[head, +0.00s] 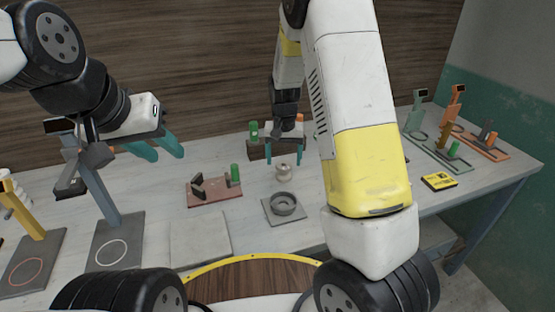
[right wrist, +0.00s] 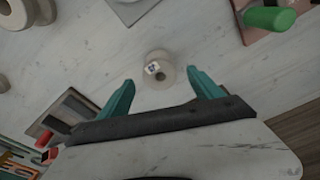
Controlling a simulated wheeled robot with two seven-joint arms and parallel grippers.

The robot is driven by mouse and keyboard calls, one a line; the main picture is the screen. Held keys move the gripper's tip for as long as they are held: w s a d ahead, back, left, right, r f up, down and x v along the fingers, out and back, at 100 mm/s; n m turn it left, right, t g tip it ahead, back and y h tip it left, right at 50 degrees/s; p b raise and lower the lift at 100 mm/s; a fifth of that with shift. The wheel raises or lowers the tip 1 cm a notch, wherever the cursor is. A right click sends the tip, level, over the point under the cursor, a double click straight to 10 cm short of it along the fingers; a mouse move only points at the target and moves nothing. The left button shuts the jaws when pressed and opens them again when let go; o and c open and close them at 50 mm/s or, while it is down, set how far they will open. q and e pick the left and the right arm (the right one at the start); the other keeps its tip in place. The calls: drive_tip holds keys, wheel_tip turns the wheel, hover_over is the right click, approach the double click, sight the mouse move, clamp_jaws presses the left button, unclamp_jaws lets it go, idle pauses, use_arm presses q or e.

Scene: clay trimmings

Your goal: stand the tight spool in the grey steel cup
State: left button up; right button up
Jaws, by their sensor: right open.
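The pale spool (head: 283,171) stands on the table just behind a grey ring-shaped cup (head: 283,205) on a square grey plate. In the right wrist view the spool (right wrist: 158,72) shows a small printed label on top. My right gripper (head: 283,156) is open, above and behind the spool. In its own view the two teal fingers (right wrist: 161,84) are apart, with the spool just beyond their tips and nothing between them. My left gripper (head: 160,147) is open and empty, raised over the left of the table. The cup's inside is only partly visible.
A red fixture with a green cylinder (head: 235,174) stands left of the cup. Orange and green stands (head: 455,145) and a yellow box (head: 439,182) are on the right. Grey and yellow stands are at left. A pale flat slab (head: 200,238) lies at the front.

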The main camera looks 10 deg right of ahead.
sight(284, 165)
wheel_tip(284, 165, down, 3)
drive_tip(key=shift+w+f, duration=0.15)
drive_tip(key=shift+c, duration=0.4)
clamp_jaws()
